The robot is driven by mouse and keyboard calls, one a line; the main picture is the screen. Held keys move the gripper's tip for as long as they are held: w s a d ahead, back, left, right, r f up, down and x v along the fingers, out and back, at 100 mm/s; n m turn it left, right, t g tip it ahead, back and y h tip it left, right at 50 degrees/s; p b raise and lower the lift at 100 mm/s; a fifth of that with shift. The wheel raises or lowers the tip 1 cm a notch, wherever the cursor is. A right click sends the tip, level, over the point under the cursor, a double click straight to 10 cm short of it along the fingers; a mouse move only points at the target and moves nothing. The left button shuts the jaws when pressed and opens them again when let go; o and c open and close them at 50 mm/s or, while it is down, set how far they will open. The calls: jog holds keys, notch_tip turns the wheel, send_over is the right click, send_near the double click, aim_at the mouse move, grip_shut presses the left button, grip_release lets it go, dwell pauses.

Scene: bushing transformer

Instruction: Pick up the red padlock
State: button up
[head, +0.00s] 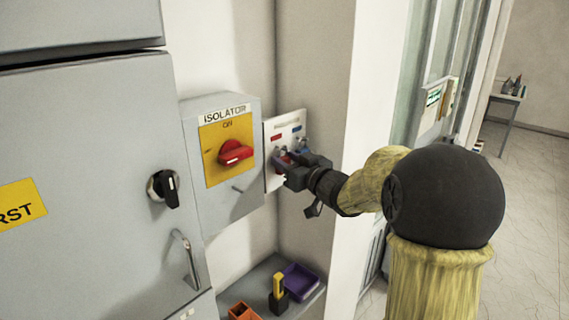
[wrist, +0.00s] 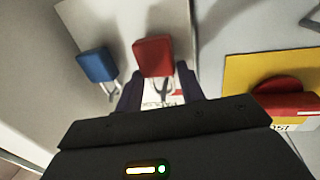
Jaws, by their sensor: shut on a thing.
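The red padlock (wrist: 154,56) is at the white board (head: 285,122) on the wall, with its shackle toward the board. In the wrist view it sits between the two dark fingers of my gripper (wrist: 159,82), which is shut on it. In the head view my gripper (head: 287,163) is against the lower part of the board and hides most of the padlock. Whether the shackle still hangs on its hook cannot be told.
A blue padlock (wrist: 96,65) hangs close beside the red one. The grey isolator box (head: 220,195) with its red rotary handle (head: 235,152) stands just left of the board. Below is a shelf with a purple tray (head: 300,281) and an orange bin (head: 243,312).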

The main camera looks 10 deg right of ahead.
jog(key=shift+r, duration=0.1)
jog(key=shift+r, duration=0.2)
jog(key=b+v, duration=0.4)
jog(key=v, duration=1.4)
jog(key=shift+r, duration=0.5)
jog(key=shift+r+p, duration=0.7)
jog(key=shift+p, duration=0.05)
jog(key=shift+s, duration=0.1)
jog(key=d+p+v, duration=0.1)
jog(key=v, duration=0.5)
jog(key=shift+d, duration=0.25)
dwell(0.4)
dwell(0.9)
